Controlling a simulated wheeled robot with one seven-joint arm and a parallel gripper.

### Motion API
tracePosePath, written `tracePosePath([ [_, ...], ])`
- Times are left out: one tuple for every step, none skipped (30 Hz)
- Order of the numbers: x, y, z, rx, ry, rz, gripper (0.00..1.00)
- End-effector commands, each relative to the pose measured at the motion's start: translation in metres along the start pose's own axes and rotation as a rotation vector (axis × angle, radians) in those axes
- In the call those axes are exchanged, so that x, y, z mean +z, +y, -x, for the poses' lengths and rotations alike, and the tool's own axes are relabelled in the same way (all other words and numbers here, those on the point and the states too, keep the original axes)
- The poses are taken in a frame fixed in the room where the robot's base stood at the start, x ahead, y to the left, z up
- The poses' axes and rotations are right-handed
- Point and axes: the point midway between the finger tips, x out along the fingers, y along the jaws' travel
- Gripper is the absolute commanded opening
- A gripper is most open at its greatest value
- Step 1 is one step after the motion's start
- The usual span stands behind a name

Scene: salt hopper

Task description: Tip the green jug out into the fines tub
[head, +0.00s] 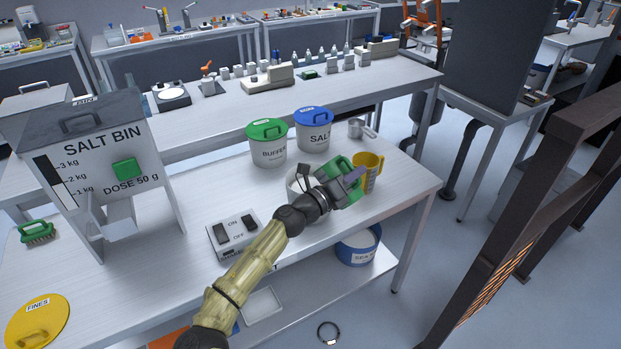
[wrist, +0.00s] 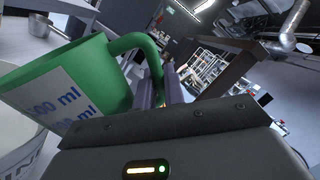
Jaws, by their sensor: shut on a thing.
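My gripper (head: 352,178) is shut on the handle of the green jug (head: 338,166) and holds it above the right part of the table. In the wrist view the green jug (wrist: 85,75) is large, with a "500 ml" label on its side and its handle between my fingers (wrist: 170,92). How far it is tilted, and what is in it, I cannot tell. The white open tub (head: 294,185) stands just left of the jug, partly hidden by my arm. Its lettered wall (wrist: 22,162) shows cut off at the wrist view's lower left. The yellow lid marked FINES (head: 38,318) lies at the table's front left.
A yellow jug (head: 371,168) stands close right of the green jug. Lidded BUFFER (head: 268,150) and SALT (head: 313,137) tubs and a metal cup (head: 356,128) stand behind. A switch box (head: 233,235) and the salt bin (head: 105,150) are left. The table's front left-middle is clear.

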Motion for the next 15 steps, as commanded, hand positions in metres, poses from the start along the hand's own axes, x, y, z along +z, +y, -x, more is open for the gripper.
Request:
tracePosePath([
  [0.001, 0.0, 0.0, -0.001, -0.003, 0.011, 0.0],
  [0.002, 0.0, 0.0, -0.001, -0.005, 0.018, 0.0],
  [0.002, 0.0, 0.0, -0.001, -0.007, 0.028, 0.0],
  [0.004, -0.001, 0.0, -0.001, -0.008, 0.036, 0.0],
  [0.005, -0.002, 0.0, 0.0, -0.01, 0.043, 0.0],
  [0.007, -0.002, -0.001, 0.0, -0.012, 0.052, 0.0],
  [0.008, -0.003, -0.001, 0.0, -0.013, 0.06, 0.0],
  [0.009, -0.003, -0.001, 0.0, -0.015, 0.067, 0.0],
  [0.01, -0.003, -0.001, 0.0, -0.017, 0.076, 0.0],
  [0.011, -0.003, -0.001, 0.0, -0.019, 0.084, 0.0],
  [0.012, -0.004, -0.001, 0.0, -0.02, 0.091, 0.0],
  [0.014, -0.004, -0.001, 0.0, -0.022, 0.101, 0.0],
  [0.015, -0.004, -0.001, 0.0, -0.024, 0.109, 0.0],
  [0.016, -0.005, -0.001, 0.0, -0.025, 0.116, 0.0],
  [0.017, -0.005, -0.001, 0.0, -0.027, 0.127, 0.0],
])
